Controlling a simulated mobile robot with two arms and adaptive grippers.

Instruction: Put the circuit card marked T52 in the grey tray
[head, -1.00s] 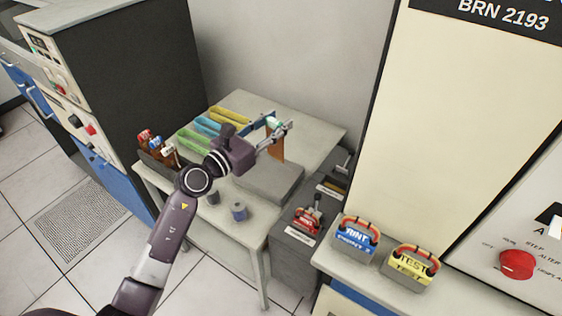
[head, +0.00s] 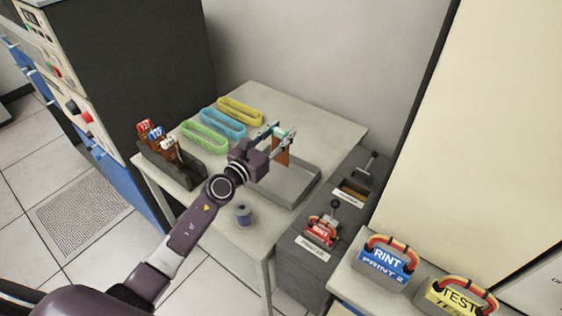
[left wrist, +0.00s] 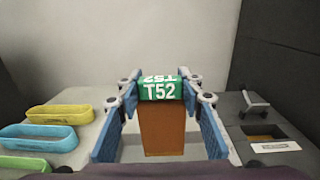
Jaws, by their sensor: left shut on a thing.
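The T52 circuit card has a green top with white lettering (left wrist: 162,90) and a brown board below; it also shows in the head view (head: 283,155). My left gripper (head: 280,138) is shut on this card and holds it upright, with the board hanging down. In the left wrist view the card stands between the blue finger pads (left wrist: 160,115). The grey tray (head: 290,197) lies on the table, and the card appears over its back part in the head view. The height of the card above the tray is hard to tell. My right gripper is not in view.
Yellow (head: 240,112), blue (head: 223,124) and green (head: 205,137) trays lie at the table's back left. A dark rack (head: 180,163) holds several cards at the left. A grey lever box (head: 320,235) stands right of the table.

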